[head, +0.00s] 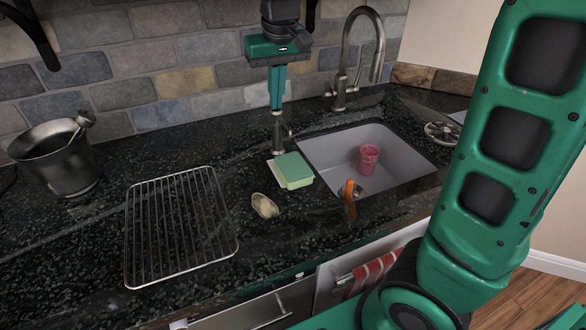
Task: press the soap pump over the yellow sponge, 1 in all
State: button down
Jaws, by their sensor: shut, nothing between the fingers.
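The soap pump (278,130), a small metal dispenser, stands directly below the fingertips. The tips look to be at or just over its top; I cannot tell whether they touch. The sponge (293,171) lies on the counter in front of the pump, at the sink's left rim.
The sink (330,150) holds a pink cup (368,159). The faucet (345,75) rises right of my gripper. A wire rack (178,230), a small tan oval object (265,206) and a metal bucket (54,160) sit on the dark counter. An orange object (349,195) is at the sink's front edge.

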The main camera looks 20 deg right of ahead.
jog(key=shift+f, duration=0.45)
jog(key=shift+r, duration=1.15)
jog(key=shift+r, duration=3)
